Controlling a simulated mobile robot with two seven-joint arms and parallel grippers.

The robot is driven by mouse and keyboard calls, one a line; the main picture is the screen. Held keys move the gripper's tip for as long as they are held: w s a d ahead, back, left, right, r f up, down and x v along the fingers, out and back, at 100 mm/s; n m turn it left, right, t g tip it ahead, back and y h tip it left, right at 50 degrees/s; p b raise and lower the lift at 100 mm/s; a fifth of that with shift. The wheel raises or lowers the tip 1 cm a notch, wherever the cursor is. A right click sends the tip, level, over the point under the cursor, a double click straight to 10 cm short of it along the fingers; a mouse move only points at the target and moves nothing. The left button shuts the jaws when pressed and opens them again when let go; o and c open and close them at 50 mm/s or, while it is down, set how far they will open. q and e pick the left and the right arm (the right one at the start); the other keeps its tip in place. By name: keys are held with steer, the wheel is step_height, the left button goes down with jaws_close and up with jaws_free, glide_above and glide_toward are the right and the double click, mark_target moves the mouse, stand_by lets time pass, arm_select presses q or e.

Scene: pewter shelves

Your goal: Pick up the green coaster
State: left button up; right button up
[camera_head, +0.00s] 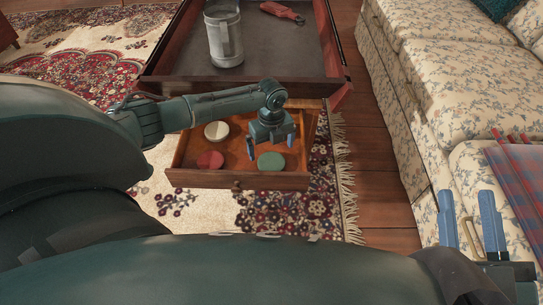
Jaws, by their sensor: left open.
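The green coaster (271,162) lies flat in an open wooden drawer (215,181), near its front right. A red coaster (210,160) and a white coaster (216,131) lie in the same drawer to its left. My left gripper (269,149) is open and empty over the drawer. Its blue fingers point down just above or behind the green coaster; I cannot tell the exact height. My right gripper (469,225) is at the lower right, in front of the sofa, with its two blue fingers spread apart and pointing up.
Above the drawer, a table top with raised edges (286,60) holds a metal mug (224,35) and a red object (281,11). A floral sofa (425,85) with a plaid cloth (520,175) stands at right. A patterned rug (290,215) covers the floor.

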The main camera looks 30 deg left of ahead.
arm_select(q)
step_height(320, 180, down, 6)
steer(key=b, duration=0.3)
steer(key=shift+r+b, duration=0.15)
steer(key=shift+b, duration=0.15)
steer(key=shift+f, duration=0.2)
steer(key=c, duration=1)
arm_select(e)
steer(key=shift+w+d+r+n+t+y, duration=0.15)
steer(key=shift+r+n+t+y, duration=0.2)
steer(key=shift+r+n+y, duration=0.85)
steer(key=shift+w+d+r+n+t+y, duration=0.1)
steer(key=shift+r+n+t+y, duration=0.25)
steer(key=shift+r+n+y, duration=0.85)
arm_select(q)
steer(key=shift+r, duration=0.1)
arm_select(e)
steer(key=shift+r, duration=0.1)
